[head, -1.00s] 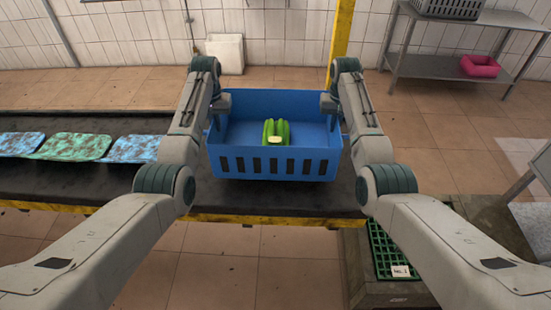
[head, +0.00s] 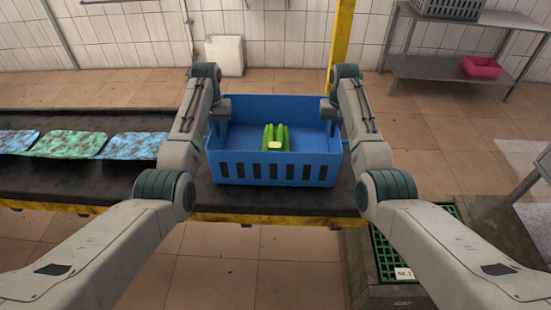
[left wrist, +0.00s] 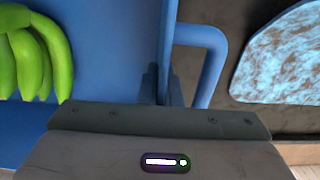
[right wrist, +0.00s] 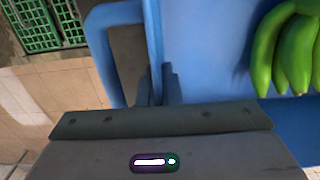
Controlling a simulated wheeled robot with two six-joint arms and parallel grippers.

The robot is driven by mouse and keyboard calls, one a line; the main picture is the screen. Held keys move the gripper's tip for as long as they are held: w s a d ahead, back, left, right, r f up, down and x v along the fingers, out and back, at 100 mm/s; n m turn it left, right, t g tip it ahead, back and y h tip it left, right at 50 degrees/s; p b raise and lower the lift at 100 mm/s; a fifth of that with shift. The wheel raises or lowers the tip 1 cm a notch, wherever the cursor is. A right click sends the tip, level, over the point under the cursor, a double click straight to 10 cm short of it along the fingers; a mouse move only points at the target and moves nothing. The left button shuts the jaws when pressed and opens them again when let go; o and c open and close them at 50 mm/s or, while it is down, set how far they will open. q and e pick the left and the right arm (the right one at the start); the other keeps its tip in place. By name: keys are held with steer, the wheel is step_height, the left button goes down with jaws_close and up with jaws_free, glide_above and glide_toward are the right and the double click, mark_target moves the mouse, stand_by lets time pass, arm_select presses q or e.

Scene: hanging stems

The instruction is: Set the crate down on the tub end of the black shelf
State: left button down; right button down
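The blue crate (head: 228,168) is in the middle of the head view, over the right part of the black shelf (head: 300,200). It looks level; I cannot tell whether its base touches the shelf. A green banana bunch (head: 276,135) lies inside. My left gripper (head: 218,118) is shut on the crate's left wall; its fingers straddle the rim beside a loop handle in the left wrist view (left wrist: 163,88). My right gripper (head: 330,115) is shut on the right wall in the same way, also in the right wrist view (right wrist: 158,88).
Blue and green mottled pads (head: 68,143) lie on the shelf's left part. A yellow post (head: 341,35) rises behind the crate. A white tub (head: 225,55) stands by the wall. A green grate (head: 392,255) is at lower right, a pink tub (head: 481,67) on a far rack.

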arm_select(q)
steer(key=shift+f, duration=0.3)
arm_select(e)
steer(key=shift+f, duration=0.25)
arm_select(q)
steer(key=c, duration=1.6)
jaws_free()
arm_select(e)
steer(key=c, duration=1.6)
jaws_free()
arm_select(q)
steer(key=shift+s+r, duration=0.1)
arm_select(e)
steer(key=shift+s+r, duration=0.1)
arm_select(q)
step_height(320, 180, up, 12)
steer(key=shift+f, duration=0.1)
arm_select(e)
step_height(320, 180, up, 12)
steer(key=shift+f, duration=0.1)
arm_select(q)
steer(key=shift+r, duration=0.2)
